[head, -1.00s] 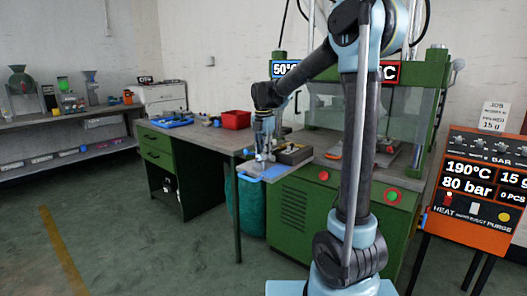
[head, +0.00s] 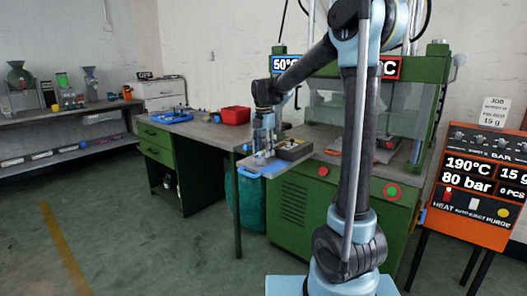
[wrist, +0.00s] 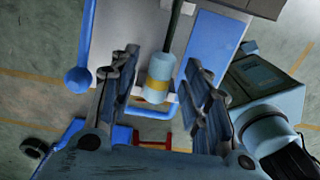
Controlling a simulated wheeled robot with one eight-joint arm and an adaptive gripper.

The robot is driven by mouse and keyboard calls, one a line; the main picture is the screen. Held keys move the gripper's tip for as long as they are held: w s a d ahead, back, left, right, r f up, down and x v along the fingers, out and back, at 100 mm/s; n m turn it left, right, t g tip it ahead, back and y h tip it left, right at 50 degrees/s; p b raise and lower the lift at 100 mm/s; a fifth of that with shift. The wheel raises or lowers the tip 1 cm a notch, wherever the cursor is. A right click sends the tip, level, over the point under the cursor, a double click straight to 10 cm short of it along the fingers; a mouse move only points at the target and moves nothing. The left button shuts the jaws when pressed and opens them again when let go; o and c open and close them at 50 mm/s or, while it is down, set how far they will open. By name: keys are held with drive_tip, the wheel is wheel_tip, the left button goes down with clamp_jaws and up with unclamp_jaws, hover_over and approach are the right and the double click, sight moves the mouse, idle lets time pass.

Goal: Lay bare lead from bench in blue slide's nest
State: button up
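My gripper (wrist: 163,85) is open over the blue slide (head: 250,174); its two ridged fingers stand well apart. In the wrist view the slide shows as a pale plate (wrist: 113,48) between blue side rails (wrist: 215,50), with a blue handle (wrist: 162,122). The bare lead (wrist: 158,78) appears as a dark cable ending in a pale cylinder with a yellow band. It shows between the fingers, with gaps on both sides. I cannot tell whether it sits in the nest; the nest is not clearly seen. In the head view my gripper (head: 263,153) hides this spot.
A dark block (head: 293,148) stands beside my gripper on the green press (head: 290,210). A red bin (head: 236,115) and blue tray (head: 170,116) are on the bench (head: 205,130). An orange control panel (head: 480,180) stands right. The floor at left is clear.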

wheel_tip(320, 180, up, 12)
idle(0.8)
drive_tip(key=shift+w+f, duration=0.1)
